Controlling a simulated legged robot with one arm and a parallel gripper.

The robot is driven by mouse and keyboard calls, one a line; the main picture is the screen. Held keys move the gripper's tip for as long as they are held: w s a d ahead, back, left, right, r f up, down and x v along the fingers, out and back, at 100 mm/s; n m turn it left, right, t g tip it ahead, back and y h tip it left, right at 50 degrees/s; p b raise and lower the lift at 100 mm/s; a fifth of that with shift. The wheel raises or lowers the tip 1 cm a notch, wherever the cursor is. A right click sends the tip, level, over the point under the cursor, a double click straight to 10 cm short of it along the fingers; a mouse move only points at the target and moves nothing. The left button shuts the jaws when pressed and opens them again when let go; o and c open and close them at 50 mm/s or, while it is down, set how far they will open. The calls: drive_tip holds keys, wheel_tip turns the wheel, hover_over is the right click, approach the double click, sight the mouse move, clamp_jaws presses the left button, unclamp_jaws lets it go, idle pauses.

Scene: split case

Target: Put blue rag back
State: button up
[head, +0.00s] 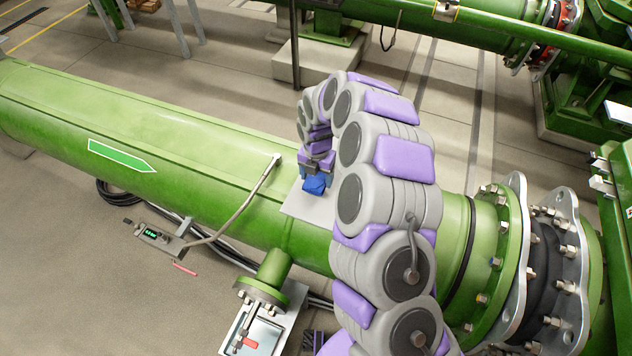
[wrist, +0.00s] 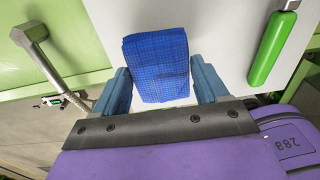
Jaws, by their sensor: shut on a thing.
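The blue rag (head: 314,186) is a folded, checked cloth. It sits over the light grey plate (head: 300,206) on top of the large green pipe. In the wrist view the rag (wrist: 157,62) lies between the two blue fingers of my gripper (wrist: 162,78), with the pale plate (wrist: 215,35) behind it. My gripper (head: 317,168) points down at the plate and is shut on the rag. I cannot tell whether the rag touches the plate or hangs just above it.
A green-handled tool (wrist: 273,48) lies on the plate right of the rag. The green pipe (head: 130,130) has bolted flanges (head: 505,260) at right.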

sight(319, 177)
drive_tip(key=shift+w, duration=0.2)
drive_tip(key=f, duration=0.1)
drive_tip(key=d+f+b, duration=0.1)
drive_tip(key=f, duration=0.1)
drive_tip(key=shift+d+f, duration=0.1)
drive_tip(key=shift+f, duration=0.05)
drive_tip(key=shift+a+f, duration=0.15)
drive_tip(key=shift+a, duration=0.3)
drive_tip(key=o, duration=0.7)
drive_tip(key=shift+o, duration=1.4)
drive_tip(key=shift+d, duration=0.1)
drive_tip(key=shift+o, duration=0.2)
drive_tip(key=shift+d, duration=0.2)
drive_tip(key=shift+r, duration=0.2)
